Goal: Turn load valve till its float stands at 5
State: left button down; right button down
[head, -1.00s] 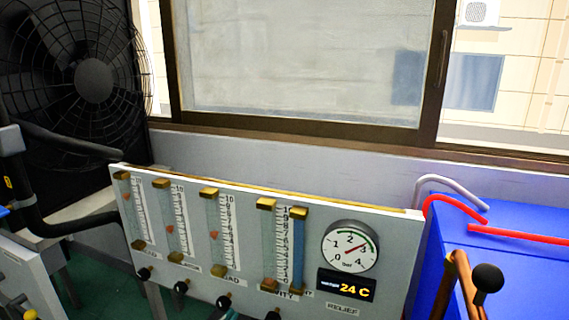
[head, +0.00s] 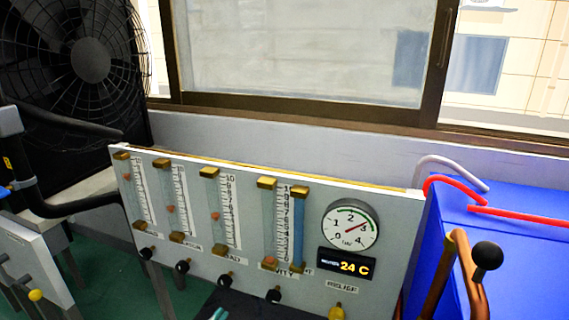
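The white panel (head: 300,205) carries several upright flow tubes with brass ends. The load tube (head: 215,203) is third from the left, above a partly readable "AD" label. Its small reddish float (head: 215,216) stands about mid-scale, near 5; the numbers there are too small to read exactly. The black load valve knob (head: 225,279) is below this tube, with nothing touching it. A teal tip of my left gripper (head: 218,314) shows at the bottom edge, below the knob and apart from it in the picture. The rest of this gripper is cut off. My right gripper is out of view.
Other black knobs (head: 182,267) sit close on either side. A round gauge (head: 350,225) and a 24 C display (head: 347,264) are on the panel's right. A blue box (head: 520,245) with red and copper pipes stands right; a fan (head: 90,60) stands left.

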aim_at(225, 282)
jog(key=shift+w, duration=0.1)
